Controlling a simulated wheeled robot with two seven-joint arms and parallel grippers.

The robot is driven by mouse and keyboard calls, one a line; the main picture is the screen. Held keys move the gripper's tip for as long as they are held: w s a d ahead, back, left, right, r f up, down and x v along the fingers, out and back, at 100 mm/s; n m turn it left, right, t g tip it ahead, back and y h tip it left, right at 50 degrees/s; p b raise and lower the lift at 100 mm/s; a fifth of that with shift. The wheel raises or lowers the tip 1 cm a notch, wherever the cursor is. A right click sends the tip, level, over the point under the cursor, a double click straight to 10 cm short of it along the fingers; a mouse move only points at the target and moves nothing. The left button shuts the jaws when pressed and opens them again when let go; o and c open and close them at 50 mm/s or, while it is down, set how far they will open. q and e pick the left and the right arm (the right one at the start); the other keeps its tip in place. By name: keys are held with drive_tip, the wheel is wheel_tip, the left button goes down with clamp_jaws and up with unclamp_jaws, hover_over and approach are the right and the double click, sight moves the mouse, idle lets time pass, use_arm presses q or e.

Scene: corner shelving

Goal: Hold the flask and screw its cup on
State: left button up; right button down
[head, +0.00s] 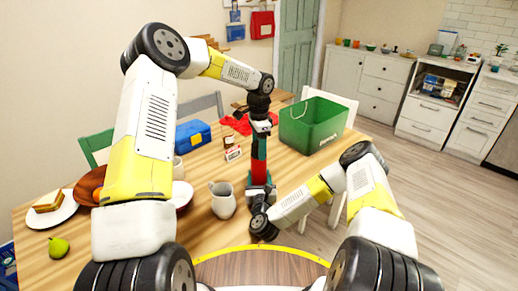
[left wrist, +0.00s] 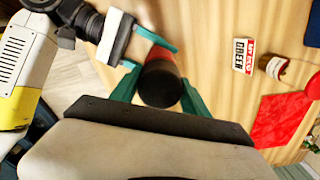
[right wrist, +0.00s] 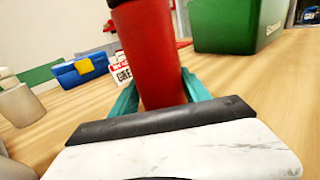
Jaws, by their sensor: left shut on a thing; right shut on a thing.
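The red flask (head: 259,171) stands upright on the wooden table in the head view. It fills the top middle of the right wrist view (right wrist: 150,50). My right gripper (head: 259,187) is shut around its lower body, with teal fingers on both sides. The black cup (left wrist: 160,88) sits at the top of the flask, seen from above in the left wrist view. My left gripper (head: 260,126) points down from above and is shut on the cup. No gap shows between cup and flask, but whether the threads are engaged cannot be told.
A green crate (head: 312,125) stands right of the flask, with a blue box (head: 193,135) to its left. A white jug (head: 222,200) stands close by, left of my right gripper. A small card (head: 233,153) and a red cloth (head: 232,122) lie behind.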

use_arm(q)
drive_tip(key=m, duration=0.2)
drive_tip(key=shift+m, duration=0.4)
drive_tip(key=o, duration=1.6)
drive_tip(key=shift+r, duration=0.1)
wheel_tip(320, 180, up, 12)
drive_tip(key=shift+f, duration=0.1)
use_arm(e)
drive_tip(key=shift+c, duration=2.2)
unclamp_jaws()
